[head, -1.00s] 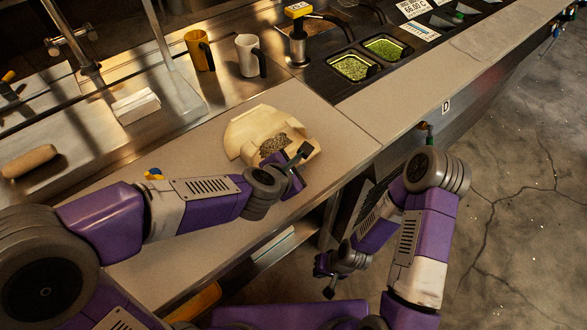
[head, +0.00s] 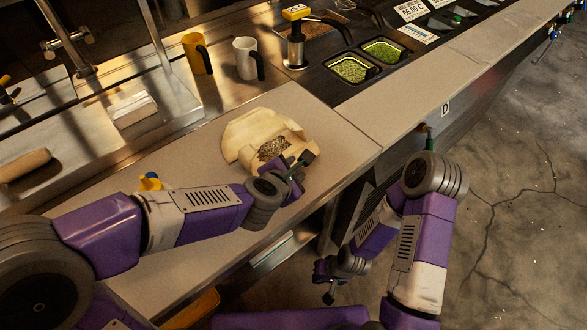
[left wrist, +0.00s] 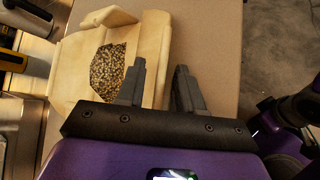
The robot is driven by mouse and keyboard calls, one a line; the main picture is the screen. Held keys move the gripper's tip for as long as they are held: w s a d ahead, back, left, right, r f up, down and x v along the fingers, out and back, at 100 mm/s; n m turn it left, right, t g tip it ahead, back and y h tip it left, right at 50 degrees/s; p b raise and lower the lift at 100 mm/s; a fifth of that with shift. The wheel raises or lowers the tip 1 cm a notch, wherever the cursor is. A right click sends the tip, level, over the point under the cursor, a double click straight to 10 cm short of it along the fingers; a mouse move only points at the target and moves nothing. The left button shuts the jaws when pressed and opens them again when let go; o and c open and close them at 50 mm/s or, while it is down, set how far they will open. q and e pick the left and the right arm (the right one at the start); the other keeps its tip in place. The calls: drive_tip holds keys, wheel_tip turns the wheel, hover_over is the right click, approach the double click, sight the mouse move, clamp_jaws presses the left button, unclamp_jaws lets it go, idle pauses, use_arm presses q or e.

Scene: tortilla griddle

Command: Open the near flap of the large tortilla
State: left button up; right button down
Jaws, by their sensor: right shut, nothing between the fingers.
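The large tortilla (head: 243,130) lies on the light counter, its sides partly folded around a dark grainy filling (head: 272,148). In the left wrist view the tortilla (left wrist: 72,65) is at upper left, with the filling (left wrist: 108,70) exposed and a folded flap (left wrist: 155,38) along its right side. My left gripper (head: 299,165) is at the tortilla's near edge and hides part of it. In the left wrist view its fingers (left wrist: 160,82) are apart, one over the flap's edge, one over the counter; contact is unclear. My right gripper (head: 327,284) is shut and empty, low beside the counter.
A yellow mug (head: 197,54) and a white mug (head: 246,58) stand behind the tortilla. Green-filled bins (head: 351,69) are set in at the back right. A rolling-pin-like object (head: 25,164) lies at left. The counter (head: 340,150) right of the tortilla is clear.

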use_arm(q)
drive_tip(key=shift+s+d, duration=0.1)
drive_tip(key=shift+d, duration=0.05)
drive_tip(key=shift+r, duration=0.1)
drive_tip(key=shift+s+r, duration=0.2)
drive_tip(key=p+v, duration=0.3)
drive_tip(key=v, duration=0.3)
drive_tip(key=shift+s+a+r+p, duration=0.15)
drive_tip(key=shift+a+p, duration=0.05)
drive_tip(key=shift+p, duration=0.15)
drive_tip(key=shift+s+a+r, duration=0.1)
drive_tip(key=shift+s, duration=0.15)
